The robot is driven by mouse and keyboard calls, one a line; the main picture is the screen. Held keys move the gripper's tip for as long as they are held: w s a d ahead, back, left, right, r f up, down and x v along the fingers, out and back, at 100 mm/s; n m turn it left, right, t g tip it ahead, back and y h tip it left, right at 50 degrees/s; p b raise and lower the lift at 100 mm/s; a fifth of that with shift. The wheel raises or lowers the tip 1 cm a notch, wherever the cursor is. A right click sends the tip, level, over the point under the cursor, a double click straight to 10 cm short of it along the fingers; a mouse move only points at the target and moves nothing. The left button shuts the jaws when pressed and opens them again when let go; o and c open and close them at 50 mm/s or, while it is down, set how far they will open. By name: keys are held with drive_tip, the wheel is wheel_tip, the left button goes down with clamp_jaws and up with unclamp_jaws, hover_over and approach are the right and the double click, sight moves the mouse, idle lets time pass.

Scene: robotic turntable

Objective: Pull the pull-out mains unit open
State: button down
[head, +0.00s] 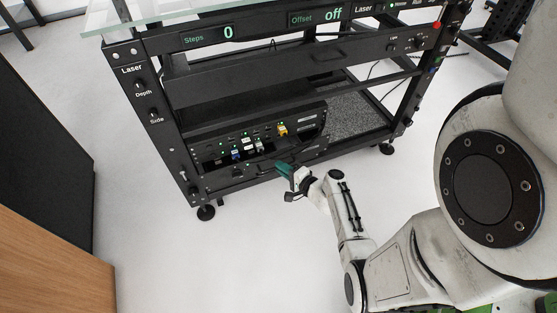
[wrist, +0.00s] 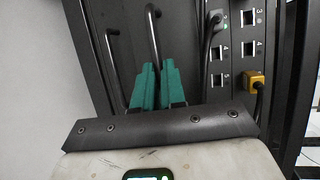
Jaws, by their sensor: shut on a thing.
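The mains unit (head: 218,143) is a black panel with sockets and small lights, low in the black rack. Its face also shows in the wrist view (wrist: 232,60), with numbered sockets. My gripper (head: 283,167) has teal fingers and is at the lower front of the unit. In the wrist view, the fingers of my gripper (wrist: 159,72) are closed around a dark bent bar handle (wrist: 152,25). The fingers hide the lower part of the handle. I cannot tell how far out the unit stands.
A yellow plug (head: 282,131) and its cable sit in the panel. A second bent bar (wrist: 113,65) stands left of my fingers in the wrist view. The rack stands on feet (head: 206,212). The white floor (head: 220,265) in front is clear; a wood-fronted cabinet (head: 50,255) is at left.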

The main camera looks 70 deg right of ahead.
drive_tip(key=s+a, duration=1.4)
drive_tip(key=a, duration=0.3)
drive_tip(key=shift+s+b, duration=0.25)
drive_tip(key=shift+b, duration=0.2)
drive_tip(key=c, duration=1.2)
unclamp_jaws()
drive_tip(key=shift+d, duration=0.1)
drive_tip(key=p+v, duration=0.2)
drive_tip(key=v, duration=0.8)
drive_tip(key=shift+s, duration=0.4)
drive_tip(key=shift+w, duration=0.1)
